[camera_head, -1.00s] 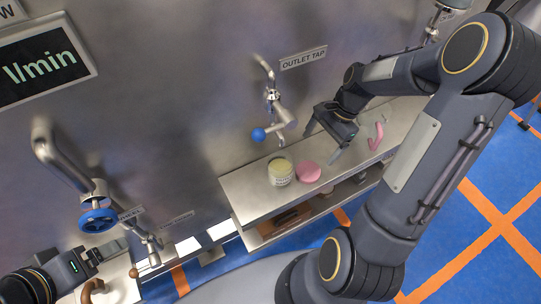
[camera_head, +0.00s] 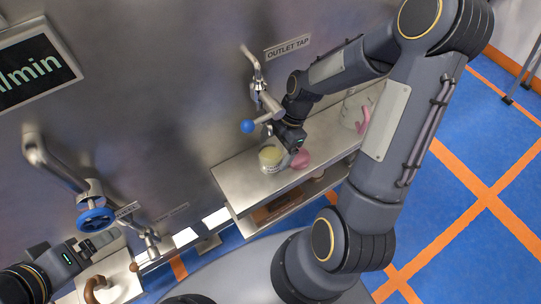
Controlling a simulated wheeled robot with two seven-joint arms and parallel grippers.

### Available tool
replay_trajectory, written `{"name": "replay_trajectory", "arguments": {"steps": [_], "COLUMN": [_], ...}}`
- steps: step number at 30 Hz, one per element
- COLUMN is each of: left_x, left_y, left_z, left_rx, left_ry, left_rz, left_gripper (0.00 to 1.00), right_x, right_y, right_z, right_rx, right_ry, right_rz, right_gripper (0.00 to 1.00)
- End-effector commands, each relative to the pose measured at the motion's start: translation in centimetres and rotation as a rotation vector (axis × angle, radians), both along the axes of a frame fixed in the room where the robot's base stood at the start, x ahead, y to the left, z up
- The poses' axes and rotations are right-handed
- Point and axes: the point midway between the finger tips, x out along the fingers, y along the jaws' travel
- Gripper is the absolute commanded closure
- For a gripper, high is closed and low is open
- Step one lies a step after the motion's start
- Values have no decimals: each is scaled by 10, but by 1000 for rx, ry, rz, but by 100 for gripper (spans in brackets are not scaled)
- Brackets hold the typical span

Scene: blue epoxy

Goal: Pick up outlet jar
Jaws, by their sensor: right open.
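The outlet jar (camera_head: 269,160), a small pale jar with yellowish contents and a label, stands upright on the metal shelf (camera_head: 232,180) below the outlet tap (camera_head: 262,98). A pink round lid (camera_head: 301,160) lies just right of it. My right gripper (camera_head: 284,152) is open, at the jar's right and back side, above the lid. Its fingers are small here and partly merge with the jar, so I cannot tell whether they touch it. My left gripper (camera_head: 104,239) is at the lower left, far from the jar; its finger gap is unclear.
A clear glass vessel with a pink handle (camera_head: 362,122) stands farther right on the shelf, partly behind my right arm. A blue tap knob (camera_head: 247,127) hangs close above the jar. A blue valve wheel (camera_head: 95,220) is at the left. The shelf's left front is clear.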

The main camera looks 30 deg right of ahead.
Motion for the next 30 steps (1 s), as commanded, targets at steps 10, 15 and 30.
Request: {"name": "replay_trajectory", "arguments": {"steps": [10, 15, 30], "left_x": [0, 0, 0], "left_y": [0, 0, 0], "left_z": [4, 3, 4], "left_rx": [0, 0, 0], "left_ry": [0, 0, 0], "left_rz": [0, 0, 0], "left_gripper": [15, 15, 15], "right_x": [-1, -1, 0], "right_y": [9, 8, 8], "right_z": [-11, -11, -11], "right_rx": [0, 0, 0], "right_ry": [-1, -1, -1], "right_rz": [0, 0, 0], "right_gripper": [14, 30, 73]}}
